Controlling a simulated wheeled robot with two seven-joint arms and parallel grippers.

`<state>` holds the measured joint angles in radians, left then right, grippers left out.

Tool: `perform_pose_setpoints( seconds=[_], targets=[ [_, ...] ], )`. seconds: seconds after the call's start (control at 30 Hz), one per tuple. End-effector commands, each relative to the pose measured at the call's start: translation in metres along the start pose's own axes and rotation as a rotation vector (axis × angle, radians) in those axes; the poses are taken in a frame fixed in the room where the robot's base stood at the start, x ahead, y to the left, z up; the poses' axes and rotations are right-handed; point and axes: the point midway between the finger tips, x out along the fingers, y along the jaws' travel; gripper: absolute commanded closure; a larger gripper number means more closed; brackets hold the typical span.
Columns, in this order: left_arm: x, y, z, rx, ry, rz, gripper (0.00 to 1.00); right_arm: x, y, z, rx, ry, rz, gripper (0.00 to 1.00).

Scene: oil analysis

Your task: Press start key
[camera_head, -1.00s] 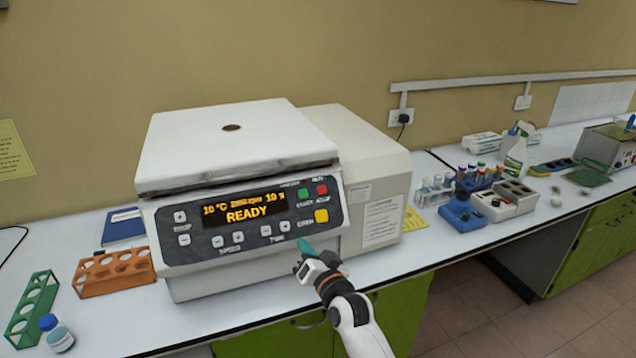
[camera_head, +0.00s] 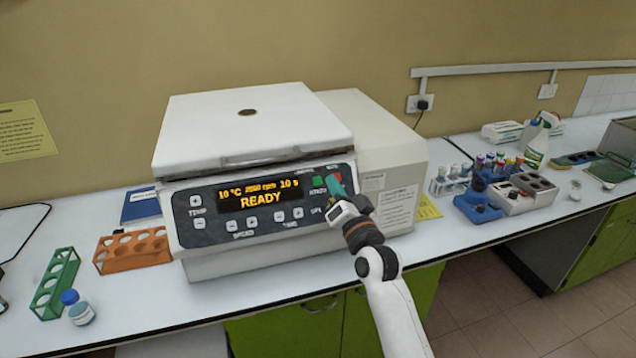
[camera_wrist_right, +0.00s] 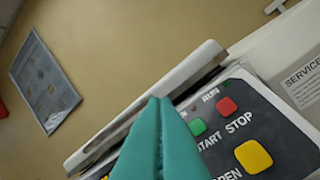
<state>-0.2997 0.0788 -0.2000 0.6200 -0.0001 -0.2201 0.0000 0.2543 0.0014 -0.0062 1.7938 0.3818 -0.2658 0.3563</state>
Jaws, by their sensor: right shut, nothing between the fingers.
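The centrifuge (camera_head: 280,130) stands on the bench with its lid down. Its display (camera_head: 260,197) reads READY, with 10 °C and 10 s above. The green start key (camera_head: 318,182) is on the panel's upper right, beside the red stop key (camera_head: 336,178). My right gripper (camera_head: 333,184) is shut and empty, with its teal fingertips in front of the panel close to these keys. In the right wrist view the fingers (camera_wrist_right: 160,125) lie left of the green start key (camera_wrist_right: 198,127), the red stop key (camera_wrist_right: 227,106) and the yellow open key (camera_wrist_right: 253,157). Contact cannot be told. My left gripper is not in view.
An orange rack (camera_head: 133,250), a green rack (camera_head: 56,284) and a small blue-capped bottle (camera_head: 80,311) stand at the left. Tube racks, a blue device (camera_head: 478,208) and a spray bottle (camera_head: 540,142) stand at the right. Bench in front of the centrifuge is clear.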

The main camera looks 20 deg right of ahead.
Motion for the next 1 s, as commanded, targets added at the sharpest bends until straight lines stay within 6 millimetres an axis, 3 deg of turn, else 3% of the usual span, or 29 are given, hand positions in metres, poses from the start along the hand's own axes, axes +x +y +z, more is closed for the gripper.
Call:
perform_pose_setpoints(
  seconds=[0.4, 0.7, 1.0],
  targets=[
    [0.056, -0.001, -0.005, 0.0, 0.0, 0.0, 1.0, 0.038, -0.032, -0.033, 0.0, -0.001, 0.001, 1.0],
    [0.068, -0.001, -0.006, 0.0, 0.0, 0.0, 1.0, 0.055, -0.041, -0.042, 0.0, 0.0, 0.001, 1.0],
    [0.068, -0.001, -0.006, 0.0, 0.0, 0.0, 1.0, 0.057, -0.041, -0.041, 0.0, 0.0, 0.0, 1.0]
  ],
)
